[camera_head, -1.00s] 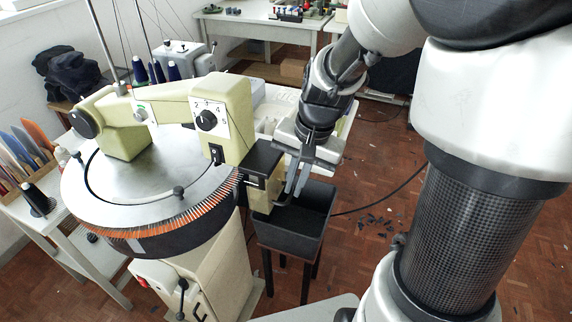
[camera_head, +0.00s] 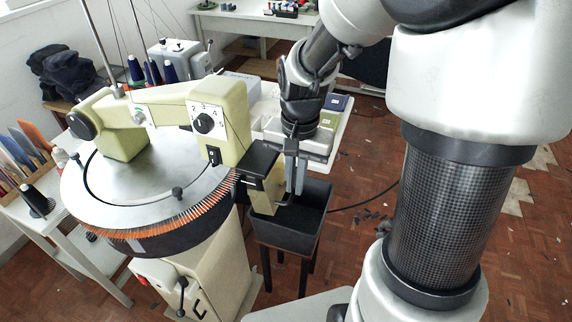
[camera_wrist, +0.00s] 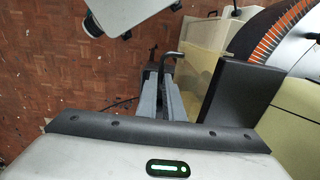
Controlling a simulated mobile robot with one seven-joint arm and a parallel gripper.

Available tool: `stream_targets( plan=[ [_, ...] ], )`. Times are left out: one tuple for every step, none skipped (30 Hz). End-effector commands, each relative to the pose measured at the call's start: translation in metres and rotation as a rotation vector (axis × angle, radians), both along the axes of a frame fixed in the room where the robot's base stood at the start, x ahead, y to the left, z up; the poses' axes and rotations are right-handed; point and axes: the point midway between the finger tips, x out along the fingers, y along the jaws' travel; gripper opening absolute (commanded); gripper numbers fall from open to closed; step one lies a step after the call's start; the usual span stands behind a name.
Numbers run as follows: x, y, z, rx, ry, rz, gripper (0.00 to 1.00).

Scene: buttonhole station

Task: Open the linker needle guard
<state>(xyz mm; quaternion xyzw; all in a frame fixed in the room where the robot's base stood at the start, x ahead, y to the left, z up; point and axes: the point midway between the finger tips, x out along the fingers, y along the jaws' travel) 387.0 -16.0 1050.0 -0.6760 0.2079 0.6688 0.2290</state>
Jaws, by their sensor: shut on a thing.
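The linker's round dial (camera_head: 150,190) carries a ring of orange-tipped needles. At its right edge sits a black block-shaped cover (camera_head: 259,160), which I take for the needle guard, beside a cream housing (camera_head: 264,194). The cover shows large in the wrist view (camera_wrist: 241,93). My gripper (camera_head: 294,182) points down just right of the housing. In the wrist view my gripper (camera_wrist: 166,84) is shut on a thin dark bent handle (camera_wrist: 173,57) by the cream housing. The fingers hide most of the handle, and its joint to the guard cannot be made out.
A black open bin (camera_head: 290,228) on a stand is below my gripper. The cream machine arm (camera_head: 170,100) rises over the dial. A white table (camera_head: 332,125) with boxes is behind my gripper. Open parquet floor (camera_head: 520,250) is at the right.

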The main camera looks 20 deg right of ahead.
Motion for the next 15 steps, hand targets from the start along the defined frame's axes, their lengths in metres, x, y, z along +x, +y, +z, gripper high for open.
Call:
stream_targets(
  plan=[
    [0.000, 0.001, 0.006, -0.029, 0.022, 0.007, 0.00],
    [-0.001, 0.000, 0.007, -0.051, 0.038, 0.008, 0.00],
    [-0.001, -0.001, 0.009, -0.079, 0.057, 0.009, 0.00],
    [-0.002, -0.002, 0.010, -0.102, 0.074, 0.008, 0.00],
    [-0.003, -0.003, 0.011, -0.125, 0.090, 0.009, 0.00],
    [-0.003, -0.004, 0.013, -0.155, 0.111, 0.009, 0.00],
    [-0.004, -0.005, 0.014, -0.179, 0.130, 0.008, 0.00],
    [-0.005, -0.006, 0.015, -0.202, 0.145, 0.007, 0.00],
    [-0.005, -0.007, 0.017, -0.234, 0.168, 0.007, 0.00],
    [-0.006, -0.008, 0.019, -0.257, 0.184, 0.006, 0.00],
    [-0.006, -0.008, 0.020, -0.280, 0.200, 0.007, 0.00],
    [-0.007, -0.011, 0.023, -0.299, 0.213, 0.003, 0.00],
    [-0.008, -0.012, 0.025, -0.294, 0.210, 0.000, 0.00],
    [-0.009, -0.013, 0.027, -0.293, 0.208, -0.001, 0.00],
    [-0.009, -0.013, 0.030, -0.291, 0.207, -0.001, 0.00]
  ],
)
